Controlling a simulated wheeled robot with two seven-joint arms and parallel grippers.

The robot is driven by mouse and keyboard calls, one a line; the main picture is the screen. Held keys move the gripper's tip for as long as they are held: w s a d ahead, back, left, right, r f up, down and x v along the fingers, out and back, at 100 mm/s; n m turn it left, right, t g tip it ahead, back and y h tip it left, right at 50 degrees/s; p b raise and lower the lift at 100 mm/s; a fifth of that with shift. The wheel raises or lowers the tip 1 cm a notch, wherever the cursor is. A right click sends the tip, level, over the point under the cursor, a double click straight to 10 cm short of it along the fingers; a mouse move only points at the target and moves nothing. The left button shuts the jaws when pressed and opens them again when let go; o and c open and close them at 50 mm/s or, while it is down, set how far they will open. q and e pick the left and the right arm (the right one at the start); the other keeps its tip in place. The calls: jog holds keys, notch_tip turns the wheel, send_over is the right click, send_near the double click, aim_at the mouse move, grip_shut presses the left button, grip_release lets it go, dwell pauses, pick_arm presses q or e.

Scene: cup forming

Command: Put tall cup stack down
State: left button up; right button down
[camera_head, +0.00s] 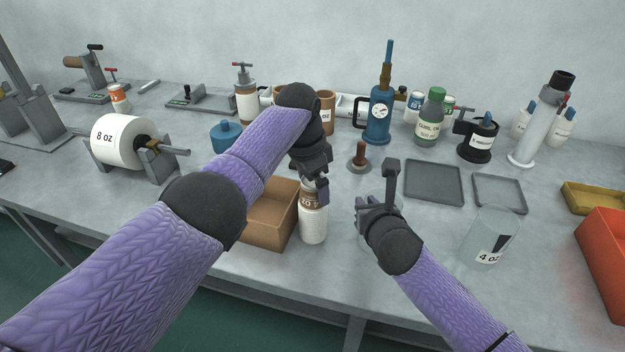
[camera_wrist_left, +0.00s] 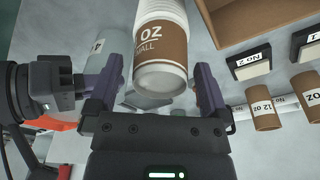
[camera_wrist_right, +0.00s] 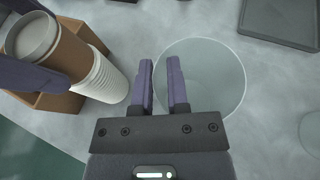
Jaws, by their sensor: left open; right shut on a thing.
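The tall cup stack (camera_head: 313,222) is white with a brown, lettered end cup on top. It stands on the table at the right front corner of a brown box (camera_head: 268,212). My left gripper (camera_head: 316,188) is open at the stack's top; in the left wrist view its fingers (camera_wrist_left: 160,85) lie either side of the stack (camera_wrist_left: 162,45), with a gap visible. The right wrist view also shows the stack (camera_wrist_right: 98,80) at left. My right gripper (camera_wrist_right: 162,80) is shut on the wall of a clear cylinder (camera_wrist_right: 215,70), mostly hidden in the head view.
A clear 4 oz cylinder (camera_head: 488,238) stands at right, near a red bin (camera_head: 608,255). Two grey trays (camera_head: 434,183) lie behind it. A blue pump (camera_head: 378,115), bottles and a large 8 oz roll (camera_head: 118,139) stand further back. The right front table is mostly clear.

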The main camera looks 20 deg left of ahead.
pick_arm(q)
notch_tip(320, 180, up, 12)
jog(key=s+a, duration=0.1)
jog(key=shift+t+h, duration=0.6)
jog(key=x, duration=0.4)
jog(key=s+a+x, duration=0.1)
jog(key=x, duration=0.8)
jog(key=shift+s+a+f, duration=0.15)
jog(key=shift+s+f, duration=0.05)
jog(key=shift+f, duration=0.5)
grip_shut()
